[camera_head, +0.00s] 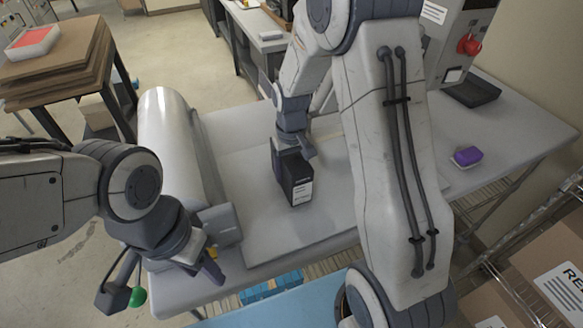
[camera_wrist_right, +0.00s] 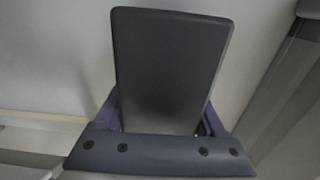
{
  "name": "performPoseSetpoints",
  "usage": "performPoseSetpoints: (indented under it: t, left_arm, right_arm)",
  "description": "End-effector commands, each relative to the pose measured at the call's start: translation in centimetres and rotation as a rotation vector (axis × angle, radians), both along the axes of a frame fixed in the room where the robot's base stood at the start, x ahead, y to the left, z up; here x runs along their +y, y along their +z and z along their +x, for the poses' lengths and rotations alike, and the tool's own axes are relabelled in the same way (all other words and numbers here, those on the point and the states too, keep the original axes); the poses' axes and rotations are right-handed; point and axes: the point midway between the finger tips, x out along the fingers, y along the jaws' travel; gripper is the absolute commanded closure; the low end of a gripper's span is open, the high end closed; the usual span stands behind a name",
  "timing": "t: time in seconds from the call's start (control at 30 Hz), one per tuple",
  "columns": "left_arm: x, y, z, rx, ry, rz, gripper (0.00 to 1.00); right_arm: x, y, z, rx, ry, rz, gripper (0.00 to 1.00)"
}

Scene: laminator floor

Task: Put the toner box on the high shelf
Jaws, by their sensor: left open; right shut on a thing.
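The toner box (camera_head: 299,181) is a black box with a white label, standing upright just over or on the grey worktable (camera_head: 240,187); I cannot tell whether it touches the surface. My right gripper (camera_head: 294,150) is shut on its upper part from above. In the right wrist view the box (camera_wrist_right: 172,70) shows as a dark grey face between the fingers. My left gripper (camera_head: 203,268) is open and empty at the table's front left edge. A wire shelf rack (camera_head: 505,208) stands at the right; I cannot tell whether it includes the high shelf.
A large white roll (camera_head: 166,125) lies along the table's left side. A purple object (camera_head: 467,156) lies at the right. A machine with a red knob (camera_head: 469,45) stands behind. A cardboard box (camera_head: 561,262) is at lower right. A green ball (camera_head: 137,297) is near my left gripper.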

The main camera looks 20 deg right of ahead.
Motion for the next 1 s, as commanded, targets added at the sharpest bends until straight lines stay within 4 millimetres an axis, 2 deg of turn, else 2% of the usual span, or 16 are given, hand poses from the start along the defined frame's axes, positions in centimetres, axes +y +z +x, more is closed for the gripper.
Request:
performPoseSetpoints:
  t: [0.2, 0.23, 0.27, 0.3, 0.5, 0.67, 1.0]
  left_arm:
    - [0.0, -0.4, 0.0, 0.0, 0.0, 0.0, 0.53]
    - [0.0, -0.2, 0.0, 0.0, 0.001, 0.0, 0.53]
    - [0.0, -0.2, 0.0, 0.0, 0.001, 0.0, 0.53]
    - [0.0, -0.2, 0.0, 0.0, 0.001, 0.0, 0.53]
    - [0.0, -0.2, 0.0, 0.0, 0.001, 0.0, 0.53]
    - [0.0, -0.3, 0.0, 0.0, 0.0, 0.0, 0.53]
    - [0.0, -1.9, 0.0, 0.0, 0.003, 0.0, 0.53]
  right_arm:
    - [0.0, -0.4, 0.0, -0.001, 0.0, 0.0, 1.0]
    - [0.0, -0.3, 0.0, 0.0, 0.0, 0.0, 0.16]
    - [0.0, -0.3, 0.0, 0.0, 0.0, 0.0, 0.05]
    - [0.0, -0.3, 0.0, 0.0, 0.0, 0.0, 0.0]
    - [0.0, -0.2, 0.0, 0.0, 0.0, 0.0, 0.0]
    - [0.0, 0.8, 0.1, -0.003, 0.0, 0.0, 0.0]
    - [0.0, 7.8, 0.2, -0.007, 0.0, 0.0, 0.0]
